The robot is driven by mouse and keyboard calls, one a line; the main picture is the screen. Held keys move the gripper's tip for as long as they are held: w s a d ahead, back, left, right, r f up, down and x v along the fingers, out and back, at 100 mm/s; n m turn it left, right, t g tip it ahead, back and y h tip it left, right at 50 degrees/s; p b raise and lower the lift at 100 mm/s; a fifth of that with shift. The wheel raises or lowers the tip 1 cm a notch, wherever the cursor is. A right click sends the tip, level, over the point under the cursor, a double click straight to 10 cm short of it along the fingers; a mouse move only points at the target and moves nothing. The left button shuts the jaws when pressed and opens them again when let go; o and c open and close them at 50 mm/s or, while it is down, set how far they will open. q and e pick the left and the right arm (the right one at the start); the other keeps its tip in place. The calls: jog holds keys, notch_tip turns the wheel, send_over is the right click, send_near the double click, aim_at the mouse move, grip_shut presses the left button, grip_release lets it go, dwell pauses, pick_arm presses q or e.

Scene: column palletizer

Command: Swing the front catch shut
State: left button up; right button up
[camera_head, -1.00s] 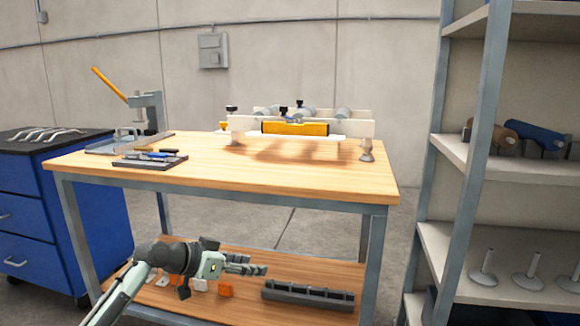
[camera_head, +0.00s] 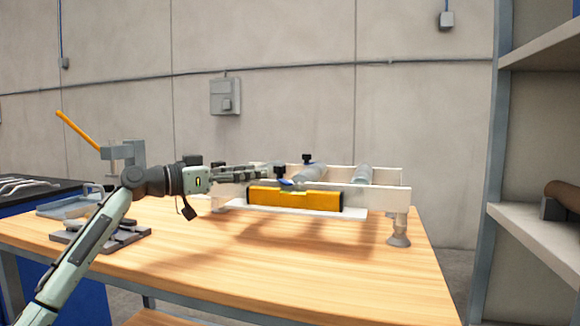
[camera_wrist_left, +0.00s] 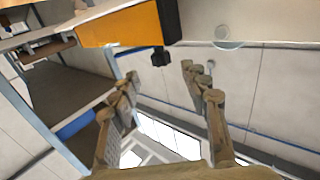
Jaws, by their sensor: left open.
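A pale conveyor-like frame (camera_head: 380,192) with grey rollers stands on the wooden table in the head view. A yellow block (camera_head: 295,199) is on its front side, and a small blue part (camera_head: 287,183) with a black knob (camera_head: 280,170) sits just above the block. I cannot tell for sure whether this blue part is the front catch. My left gripper (camera_head: 258,173) is open, with its fingertips beside the knob at the frame's left part. In the left wrist view, its fingers (camera_wrist_left: 160,82) are spread with nothing between them; an orange block (camera_wrist_left: 120,26) and a black knob (camera_wrist_left: 161,57) lie beyond.
The wooden table (camera_head: 290,275) is clear in front of the frame. A grey fixture (camera_head: 125,155) with an orange lever stands at the table's left. A shelf rack (camera_head: 490,190) is on the right. The frame's foot (camera_head: 398,230) rests near the table's right edge.

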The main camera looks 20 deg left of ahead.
aim_at(276, 168)
pick_arm(q)
jog(key=shift+w+r, duration=0.1)
jog(key=shift+w, duration=0.3)
jog(key=shift+w+d+r, duration=0.1)
jog(key=shift+w+d, duration=0.1)
jog(key=shift+d, duration=0.05)
jog(key=p+x, duration=0.1)
jog(key=x, duration=0.4)
jog(key=shift+w+d, duration=0.2)
jog(key=shift+d, duration=0.2)
jog(key=shift+w+d, duration=0.35)
jog(key=shift+w, duration=0.05)
pick_arm(e)
jog(key=x, duration=0.3)
jog(key=shift+s+a+f, duration=0.15)
jog(key=shift+a+f, duration=0.15)
jog(key=shift+f, duration=0.05)
pick_arm(q)
grip_shut()
pick_arm(e)
jog(key=shift+r, duration=0.1)
